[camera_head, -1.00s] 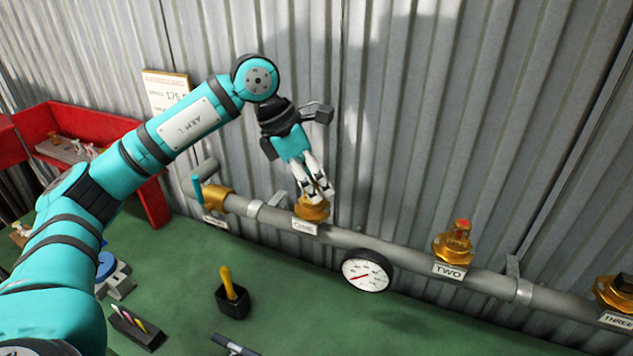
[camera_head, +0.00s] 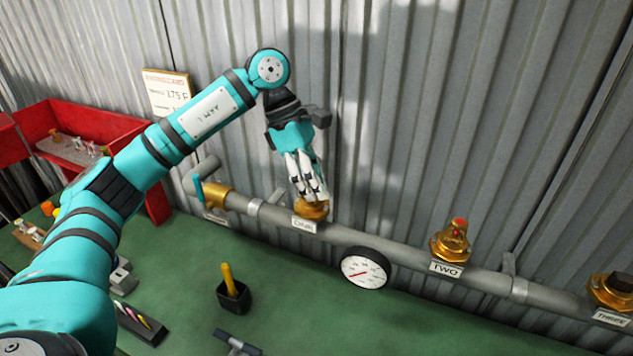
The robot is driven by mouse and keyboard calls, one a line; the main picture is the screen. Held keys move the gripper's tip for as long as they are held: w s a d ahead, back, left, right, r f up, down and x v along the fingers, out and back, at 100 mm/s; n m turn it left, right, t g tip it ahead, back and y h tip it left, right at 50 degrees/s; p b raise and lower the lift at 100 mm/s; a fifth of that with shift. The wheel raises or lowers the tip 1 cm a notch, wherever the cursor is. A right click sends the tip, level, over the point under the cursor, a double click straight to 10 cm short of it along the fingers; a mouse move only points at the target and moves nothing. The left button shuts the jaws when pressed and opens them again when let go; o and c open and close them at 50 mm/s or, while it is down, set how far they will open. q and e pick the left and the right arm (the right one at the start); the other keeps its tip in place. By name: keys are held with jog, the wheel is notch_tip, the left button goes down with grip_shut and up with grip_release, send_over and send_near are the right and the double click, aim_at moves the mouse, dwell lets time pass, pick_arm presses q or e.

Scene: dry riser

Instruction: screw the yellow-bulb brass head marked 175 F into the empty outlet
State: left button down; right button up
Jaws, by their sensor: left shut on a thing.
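A grey pipe (camera_head: 405,255) runs along the corrugated wall with outlets labelled ONE, TWO and THREE. My left gripper (camera_head: 315,197) points down at outlet ONE (camera_head: 312,210), a brass fitting. It is shut on a small head right at that outlet; its fingers hide nearly all of it, so I cannot tell its bulb colour or how it is seated. Outlet TWO (camera_head: 452,247) carries a brass head with a red bulb (camera_head: 460,224). Outlet THREE (camera_head: 612,292) has a dark top. A sign (camera_head: 168,92) on the wall reads 175 F. My right gripper is not in view.
A pressure gauge (camera_head: 365,268) hangs in front of the pipe. A brass valve with a teal handle (camera_head: 197,190) is at the pipe's left end. A red bin (camera_head: 95,127) with small heads stands at left. A black cup with a yellow-handled tool (camera_head: 234,295) stands on the green bench.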

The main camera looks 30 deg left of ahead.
pick_arm(q)
jog(key=shift+w+a+r, duration=0.1)
jog(key=shift+w+r, duration=0.05)
jog(key=shift+r, duration=0.1)
jog(key=shift+r+m+g+p, duration=0.1)
jog(key=shift+m+g+p, duration=0.25)
jog(key=shift+m, duration=0.85)
jog(key=m+g, duration=0.1)
jog(key=m, duration=0.2)
jog(key=shift+s+y, duration=0.2)
jog(key=shift+y, duration=0.2)
jog(key=shift+m+g, duration=0.25)
jog(key=shift+m, duration=0.05)
jog(key=shift+m, duration=0.4)
jog(key=m+p, duration=0.1)
jog(key=m+g+y+p, duration=0.1)
jog(key=p, duration=0.1)
jog(key=shift+s+a+r+m, duration=0.1)
jog(key=shift+r+m, duration=0.15)
jog(key=shift+m, duration=0.05)
jog(key=c, duration=1.7)
grip_release()
jog(key=shift+f, duration=0.35)
jog(key=o, duration=0.5)
jog(key=shift+a+f, duration=0.1)
jog(key=shift+f, duration=0.1)
